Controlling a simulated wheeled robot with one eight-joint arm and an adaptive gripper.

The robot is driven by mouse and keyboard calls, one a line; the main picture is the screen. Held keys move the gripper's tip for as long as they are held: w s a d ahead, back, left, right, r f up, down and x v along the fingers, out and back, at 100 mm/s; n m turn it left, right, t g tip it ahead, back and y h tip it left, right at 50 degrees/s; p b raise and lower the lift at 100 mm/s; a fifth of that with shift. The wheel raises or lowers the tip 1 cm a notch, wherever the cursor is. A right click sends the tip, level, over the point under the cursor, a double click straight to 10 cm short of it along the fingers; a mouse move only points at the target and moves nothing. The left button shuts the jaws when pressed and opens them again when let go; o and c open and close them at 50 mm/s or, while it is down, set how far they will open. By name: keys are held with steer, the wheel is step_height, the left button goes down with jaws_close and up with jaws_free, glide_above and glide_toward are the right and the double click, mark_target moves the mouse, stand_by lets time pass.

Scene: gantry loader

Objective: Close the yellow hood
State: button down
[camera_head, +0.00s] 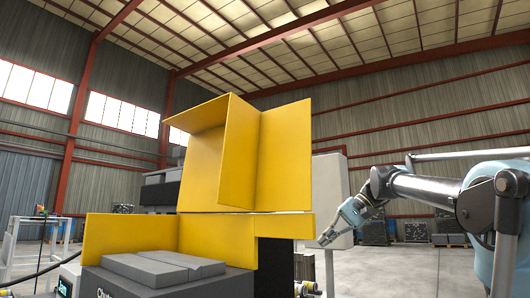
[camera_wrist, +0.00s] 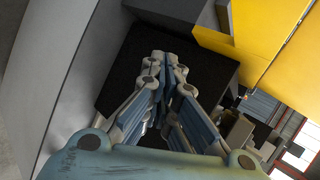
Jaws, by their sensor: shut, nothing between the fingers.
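The yellow hood (camera_head: 230,150) stands raised and open above the machine, its folded panels tilted up. Its lower yellow frame (camera_head: 140,234) surrounds grey blocks on the machine top. My gripper (camera_head: 328,237) is to the right of the hood, apart from it, pointing down and left. In the wrist view my gripper (camera_wrist: 168,58) has its fingers together and empty, over a black surface (camera_wrist: 125,65). A yellow part of the machine (camera_wrist: 262,35) shows at the upper right there. I cannot tell how far the fingers are from the black surface.
A grey panel (camera_head: 330,195) stands behind my gripper, right of the hood. The dark machine body (camera_head: 150,285) is below the hood. A light table frame (camera_head: 38,235) is at the far left. The floor at the right (camera_head: 400,270) looks open.

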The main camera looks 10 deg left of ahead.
mark_target(263, 129)
steer(key=w+a+r+n+g+y, duration=0.1)
steer(key=w+a+r+g+y, duration=0.15)
steer(key=r, duration=0.95)
steer(key=w+a+r+n+g+y, duration=0.1)
steer(key=w+a+r+y, duration=0.25)
steer(key=r, duration=0.95)
steer(key=w+a+r+n+g+y, duration=0.1)
steer(key=w+a+r+g+y, duration=0.2)
steer(key=r, duration=0.9)
steer(key=shift+t+h, duration=0.35)
steer(key=shift+h, duration=0.35)
steer(key=shift+s+d+r+x, duration=0.15)
steer(key=shift+s+x, duration=0.25)
steer(key=shift+x, duration=1.85)
steer(key=shift+s+d+r+x, duration=0.15)
steer(key=shift+s+x, duration=0.25)
steer(key=shift+x, duration=1.9)
steer(key=shift+s+d+r+x, duration=0.1)
steer(key=shift+s+d+x, duration=0.2)
steer(key=shift+x, duration=1.95)
steer(key=shift+s+a, duration=0.1)
steer(key=shift+s, duration=0.05)
